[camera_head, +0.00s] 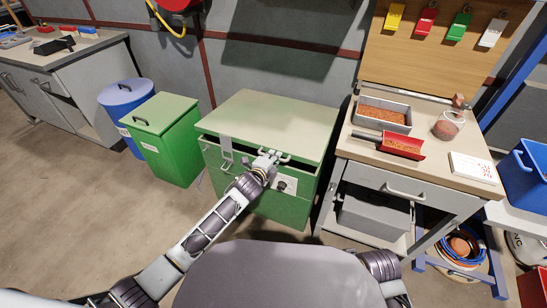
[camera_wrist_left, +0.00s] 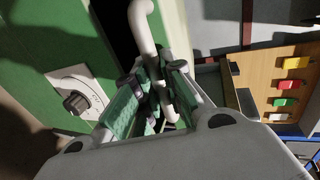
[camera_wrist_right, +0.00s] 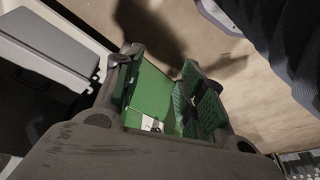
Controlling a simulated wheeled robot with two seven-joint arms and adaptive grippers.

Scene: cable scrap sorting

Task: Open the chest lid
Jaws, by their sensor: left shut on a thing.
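The green chest (camera_head: 265,204) stands against the back wall, with a pale green lid (camera_head: 275,122) on top. A narrow dark gap shows between lid and front wall, so the lid looks slightly raised. My left gripper (camera_head: 268,160) is at the lid's front edge, shut on the pale lid handle (camera_wrist_left: 148,30), which passes between its fingers in the left wrist view. A dial (camera_head: 287,185) is on the chest front, also in the left wrist view (camera_wrist_left: 76,101). A latch (camera_head: 226,148) is at the front left. My right gripper (camera_wrist_right: 157,75) is open and looks empty.
A green bin (camera_head: 160,140) and a blue barrel (camera_head: 124,112) stand left of the chest. A workbench (camera_head: 425,165) with a grey tray (camera_head: 382,114) and a red scoop (camera_head: 402,145) stands close on the right. The floor at front left is clear.

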